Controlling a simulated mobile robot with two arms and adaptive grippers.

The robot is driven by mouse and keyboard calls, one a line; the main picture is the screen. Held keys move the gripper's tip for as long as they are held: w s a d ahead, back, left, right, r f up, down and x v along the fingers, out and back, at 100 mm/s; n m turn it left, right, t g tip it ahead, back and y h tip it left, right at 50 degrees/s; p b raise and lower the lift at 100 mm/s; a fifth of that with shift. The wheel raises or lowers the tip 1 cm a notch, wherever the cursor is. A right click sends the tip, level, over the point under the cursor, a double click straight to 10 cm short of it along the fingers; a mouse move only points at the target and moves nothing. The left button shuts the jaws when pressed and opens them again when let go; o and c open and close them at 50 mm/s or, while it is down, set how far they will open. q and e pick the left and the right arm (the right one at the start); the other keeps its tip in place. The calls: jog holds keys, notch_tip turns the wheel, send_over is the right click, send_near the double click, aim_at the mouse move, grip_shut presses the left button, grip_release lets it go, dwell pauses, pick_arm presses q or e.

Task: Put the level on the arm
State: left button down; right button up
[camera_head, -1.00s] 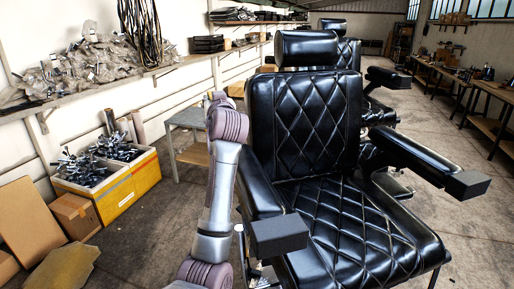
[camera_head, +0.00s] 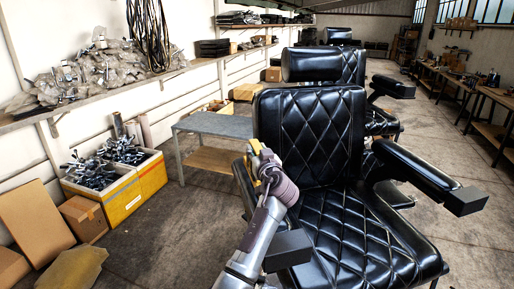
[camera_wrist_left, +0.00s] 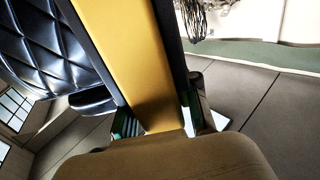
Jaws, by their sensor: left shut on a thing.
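The level is a yellow bar with dark edges and runs long through the left wrist view (camera_wrist_left: 135,60). In the head view only a small yellow part of it shows at my left gripper (camera_head: 263,165). My left gripper is shut on the level, in front of the left side of the black chair's backrest (camera_head: 310,130). The chair's left armrest (camera_head: 289,249) lies behind and beside my left arm, which hides much of it. The chair's right armrest (camera_head: 425,175) is bare. Whether the level touches the chair cannot be told. My right gripper is out of view.
A grey table (camera_head: 215,124) stands behind the chair on the left. A yellow crate (camera_head: 122,198) with metal parts and a cardboard box (camera_head: 84,218) stand along the left wall. A second black chair stands behind. The floor between crate and chair is clear.

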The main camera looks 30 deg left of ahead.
pick_arm(q)
jog(key=c, duration=1.3)
grip_release()
jog(key=o, duration=0.5)
jog(key=shift+c, duration=0.2)
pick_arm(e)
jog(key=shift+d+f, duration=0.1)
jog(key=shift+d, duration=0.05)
pick_arm(q)
jog(key=b+v, duration=0.4)
jog(key=v, duration=0.6)
jog(key=shift+s+d+b, duration=0.25)
jog(key=shift+d+b, duration=0.05)
jog(key=shift+b, duration=0.1)
jog(key=shift+s+d, duration=0.45)
jog(key=shift+s, duration=0.05)
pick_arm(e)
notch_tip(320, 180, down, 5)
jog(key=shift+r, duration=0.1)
